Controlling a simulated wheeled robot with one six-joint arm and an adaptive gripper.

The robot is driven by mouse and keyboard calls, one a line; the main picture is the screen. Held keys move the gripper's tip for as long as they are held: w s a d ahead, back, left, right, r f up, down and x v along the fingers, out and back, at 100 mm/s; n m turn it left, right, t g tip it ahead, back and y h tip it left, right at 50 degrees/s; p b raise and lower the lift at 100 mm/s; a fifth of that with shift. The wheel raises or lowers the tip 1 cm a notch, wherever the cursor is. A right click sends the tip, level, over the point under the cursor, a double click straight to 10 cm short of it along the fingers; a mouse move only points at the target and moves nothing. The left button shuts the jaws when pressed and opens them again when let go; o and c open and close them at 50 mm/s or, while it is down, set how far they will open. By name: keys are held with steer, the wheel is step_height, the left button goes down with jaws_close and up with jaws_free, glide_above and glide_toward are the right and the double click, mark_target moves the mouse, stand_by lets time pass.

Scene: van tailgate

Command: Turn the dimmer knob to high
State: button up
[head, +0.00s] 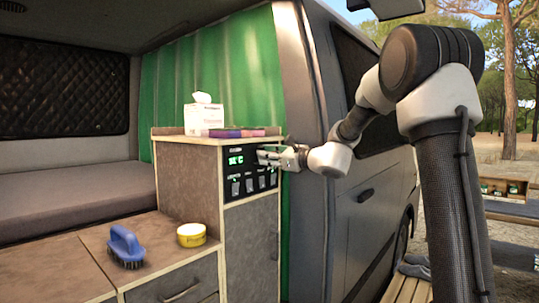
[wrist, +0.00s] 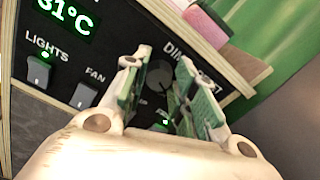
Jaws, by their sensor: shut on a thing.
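The dark round dimmer knob (wrist: 160,76) is on the black control panel (head: 236,173), under a partly hidden label that starts "DIM". My gripper (head: 264,156) reaches the panel from the right, level with its upper part. In the wrist view my gripper (wrist: 157,80) has one finger on each side of the knob and is shut on it. In the head view the knob is hidden behind the fingers. The knob's pointer cannot be made out, so its setting cannot be read.
Below the green temperature display (wrist: 66,17) are switches, among them the lights switch (wrist: 39,71) and fan switch (wrist: 86,95). A tissue box (head: 203,117) and flat coloured items (head: 236,132) lie on the cabinet top. A blue brush (head: 126,246) and yellow tin (head: 191,235) stand on the lower counter.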

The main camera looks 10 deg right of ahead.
steer(key=shift+n, duration=0.4)
steer(key=o, duration=1)
steer(key=shift+o, duration=0.2)
steer(key=v, duration=1.2)
steer(key=shift+s+r, duration=0.1)
